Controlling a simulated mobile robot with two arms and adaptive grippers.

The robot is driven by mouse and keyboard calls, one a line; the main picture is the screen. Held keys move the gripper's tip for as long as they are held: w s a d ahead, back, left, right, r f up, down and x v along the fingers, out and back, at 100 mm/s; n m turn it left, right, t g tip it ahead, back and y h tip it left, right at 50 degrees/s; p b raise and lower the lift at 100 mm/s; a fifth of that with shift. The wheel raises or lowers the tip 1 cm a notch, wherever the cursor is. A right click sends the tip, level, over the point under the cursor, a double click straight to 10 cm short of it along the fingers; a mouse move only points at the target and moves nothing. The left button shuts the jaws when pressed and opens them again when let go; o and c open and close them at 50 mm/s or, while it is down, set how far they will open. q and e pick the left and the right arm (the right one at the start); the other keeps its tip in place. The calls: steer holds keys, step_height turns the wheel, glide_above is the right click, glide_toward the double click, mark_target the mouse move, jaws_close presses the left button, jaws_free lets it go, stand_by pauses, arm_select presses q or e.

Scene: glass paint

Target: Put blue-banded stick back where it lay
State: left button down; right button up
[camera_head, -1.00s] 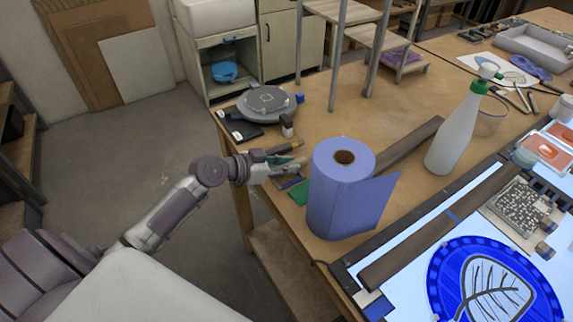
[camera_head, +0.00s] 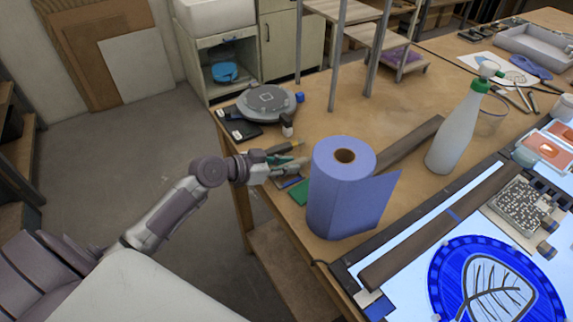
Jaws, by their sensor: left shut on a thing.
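My left gripper (camera_head: 290,168) is at the table's left edge, just left of the blue paper roll. It is shut on a thin thing that I take for the blue-banded stick. The fingers and the small size hide most of it, and I cannot make out its band. Small tools and a green piece (camera_head: 299,192) lie close under and beside the fingers. I cannot tell whether the held thing touches the table. My right gripper is not in view.
The blue paper roll (camera_head: 340,195) stands close right of the gripper. A turntable (camera_head: 266,103) lies behind. A dark wooden bar with a blue band (camera_head: 430,232) crosses the light panel. A white spray bottle (camera_head: 455,135) stands farther right.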

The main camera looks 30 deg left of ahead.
arm_select(q)
steer(key=shift+f, duration=0.15)
steer(key=c, duration=0.9)
jaws_free()
steer(key=shift+c, duration=0.2)
steer(key=v, duration=1.2)
